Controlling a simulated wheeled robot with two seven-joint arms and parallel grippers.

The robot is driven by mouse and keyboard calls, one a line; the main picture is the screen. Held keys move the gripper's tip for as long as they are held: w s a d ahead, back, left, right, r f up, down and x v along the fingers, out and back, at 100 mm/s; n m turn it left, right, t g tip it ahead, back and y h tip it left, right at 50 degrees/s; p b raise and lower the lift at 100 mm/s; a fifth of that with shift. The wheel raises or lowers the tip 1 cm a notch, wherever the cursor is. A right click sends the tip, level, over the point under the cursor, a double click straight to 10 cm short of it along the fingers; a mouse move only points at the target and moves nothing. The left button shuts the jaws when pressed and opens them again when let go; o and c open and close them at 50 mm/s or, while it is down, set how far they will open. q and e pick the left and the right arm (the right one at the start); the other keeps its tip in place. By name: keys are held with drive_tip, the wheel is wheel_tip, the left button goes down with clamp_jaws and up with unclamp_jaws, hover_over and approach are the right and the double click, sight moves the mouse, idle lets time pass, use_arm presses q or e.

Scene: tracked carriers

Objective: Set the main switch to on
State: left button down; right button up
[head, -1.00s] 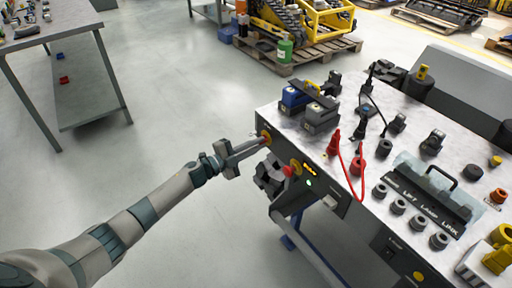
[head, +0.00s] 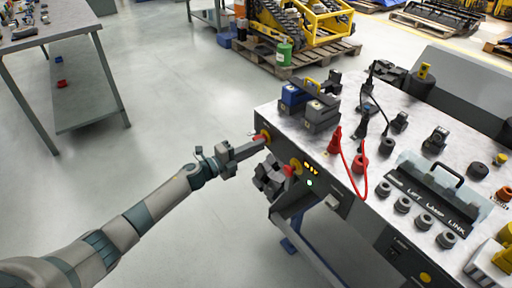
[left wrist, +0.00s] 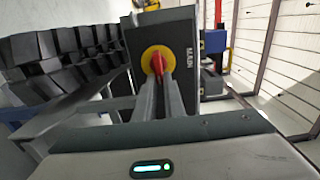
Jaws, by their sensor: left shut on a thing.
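The main switch, a yellow disc (head: 264,135) with a red handle, is on the front panel at the near left corner of the bench. In the left wrist view its yellow plate (left wrist: 149,57) sits on a dark panel lettered MAIN. My left gripper (head: 259,144) is shut on the red handle (left wrist: 158,63), with a finger on each side of it. The fingers hide part of the handle, so its exact setting is hard to read. My right gripper is not in view.
A second red knob on a yellow plate (head: 295,166) sits right of the main switch, beside a small lit display (head: 311,169). Batteries, red cable and sockets crowd the bench top (head: 350,128).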

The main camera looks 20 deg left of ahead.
use_arm(q)
drive_tip(key=shift+f, duration=0.1)
drive_tip(key=c, duration=1.8)
unclamp_jaws()
drive_tip(key=shift+c, duration=0.2)
drive_tip(key=shift+s, duration=0.1)
